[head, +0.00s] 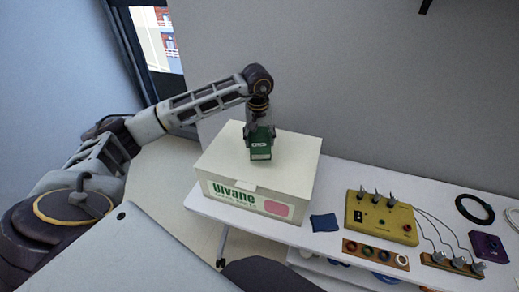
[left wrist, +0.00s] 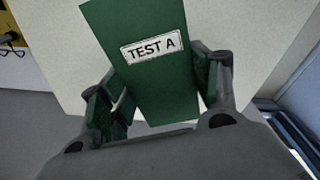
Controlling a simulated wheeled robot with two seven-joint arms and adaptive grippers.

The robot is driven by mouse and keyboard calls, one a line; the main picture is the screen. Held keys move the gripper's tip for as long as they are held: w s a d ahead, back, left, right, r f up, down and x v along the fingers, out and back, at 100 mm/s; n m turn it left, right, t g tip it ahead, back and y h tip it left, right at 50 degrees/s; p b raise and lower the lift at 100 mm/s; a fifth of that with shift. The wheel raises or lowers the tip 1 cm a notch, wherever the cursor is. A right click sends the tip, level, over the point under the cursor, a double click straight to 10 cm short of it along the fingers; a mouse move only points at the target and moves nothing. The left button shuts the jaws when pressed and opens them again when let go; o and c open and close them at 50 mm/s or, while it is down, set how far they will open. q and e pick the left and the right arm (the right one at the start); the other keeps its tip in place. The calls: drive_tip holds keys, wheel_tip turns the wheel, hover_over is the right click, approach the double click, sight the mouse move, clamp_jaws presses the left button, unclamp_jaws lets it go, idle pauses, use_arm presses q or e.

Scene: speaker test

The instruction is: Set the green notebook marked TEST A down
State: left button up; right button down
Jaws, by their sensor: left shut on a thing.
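The green notebook (left wrist: 150,85) shows its white TEST A label in the left wrist view. My left gripper (left wrist: 160,95) is shut on it, with a finger on each side. In the head view the notebook (head: 260,151) is at the top of a cream box (head: 215,160) marked Ulvane, below my left gripper (head: 259,135). I cannot tell whether the notebook touches the box lid. My right gripper is not in view.
The box stands on a white table (head: 340,175). To its right are a blue cloth (head: 324,222), a yellow panel (head: 381,225) with cables, a wooden strip with round holes (head: 375,254), a black cable ring (head: 475,209) and a purple box (head: 488,247).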

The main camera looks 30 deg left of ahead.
sight(259, 146)
use_arm(q)
drive_tip(key=shift+f, duration=0.9)
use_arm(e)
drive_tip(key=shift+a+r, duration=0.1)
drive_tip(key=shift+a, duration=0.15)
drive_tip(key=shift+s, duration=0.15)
use_arm(q)
drive_tip(key=shift+f, duration=1.2)
drive_tip(key=shift+f+p, duration=0.3)
drive_tip(key=shift+f, duration=0.3)
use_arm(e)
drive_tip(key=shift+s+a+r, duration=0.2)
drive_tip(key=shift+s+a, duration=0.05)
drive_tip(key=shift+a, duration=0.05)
